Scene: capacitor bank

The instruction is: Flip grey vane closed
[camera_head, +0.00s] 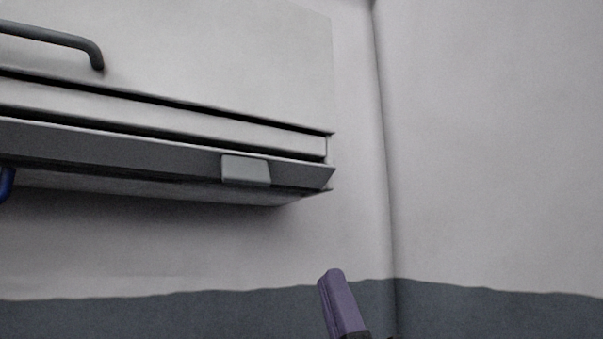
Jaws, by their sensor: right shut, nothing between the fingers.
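A long dark grey vane (150,148) runs along the lower front of the white cabinet on the wall, slanting down to the right. A lighter grey tab (246,170) sits on it near its right end. The vane looks tilted out from the cabinet front, though its exact angle is hard to tell. My right gripper (335,278), with purple fingers, points up from the bottom edge. It is shut and empty, below and to the right of the tab and apart from it in the picture. My left gripper is not in view.
The white cabinet front (230,60) has a dark bar handle (50,37) at upper left. A blue curved piece (6,183) shows at the left edge, mostly cut off. A wall corner and bare side wall (490,150) stand to the right. The space below the cabinet looks clear.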

